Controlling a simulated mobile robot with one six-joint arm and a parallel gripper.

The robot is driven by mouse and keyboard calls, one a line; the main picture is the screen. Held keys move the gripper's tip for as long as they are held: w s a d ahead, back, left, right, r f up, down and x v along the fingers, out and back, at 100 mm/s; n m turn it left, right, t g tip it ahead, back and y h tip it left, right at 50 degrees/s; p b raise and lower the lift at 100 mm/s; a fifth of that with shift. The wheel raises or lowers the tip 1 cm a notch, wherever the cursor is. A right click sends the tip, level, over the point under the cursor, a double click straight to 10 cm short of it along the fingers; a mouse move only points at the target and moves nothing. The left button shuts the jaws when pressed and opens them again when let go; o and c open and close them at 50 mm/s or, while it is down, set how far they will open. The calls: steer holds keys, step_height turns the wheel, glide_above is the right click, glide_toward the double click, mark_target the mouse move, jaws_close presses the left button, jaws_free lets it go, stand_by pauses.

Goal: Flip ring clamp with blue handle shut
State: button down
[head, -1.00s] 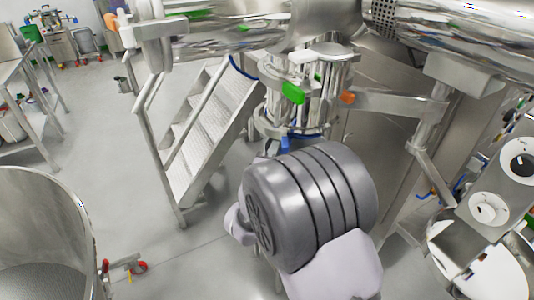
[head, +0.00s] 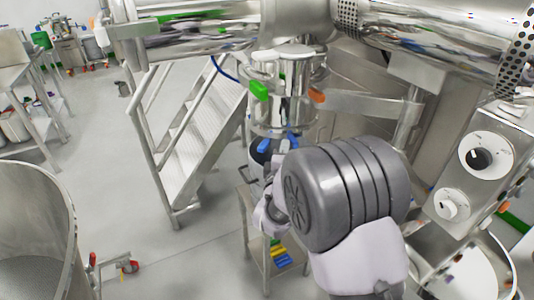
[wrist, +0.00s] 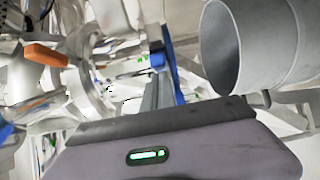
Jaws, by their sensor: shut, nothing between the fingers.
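A steel vessel column (head: 285,95) with ring clamps stands in the middle of the head view. Blue handle pieces show low on it, one the blue handle (head: 263,145) of the ring clamp, just above and left of my arm. In the wrist view a blue strip (wrist: 173,65) stands upright just beyond my gripper (wrist: 155,95). My gripper is shut and empty, close to this blue part; I cannot tell whether they touch. My grey arm covers part of the lower column in the head view. How far the clamp stands open is unclear.
A green handle (head: 259,91) and an orange handle (head: 317,95) sit higher on the column. Steel stairs (head: 200,130) stand to the left. A control panel with dials (head: 487,155) is at the right.

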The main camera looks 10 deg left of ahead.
steer(key=w+d, duration=0.1)
steer(key=d, duration=0.1)
steer(key=w+d+b, duration=0.1)
steer(key=d, duration=0.1)
steer(key=shift+w+d, duration=0.1)
steer(key=shift+w, duration=0.1)
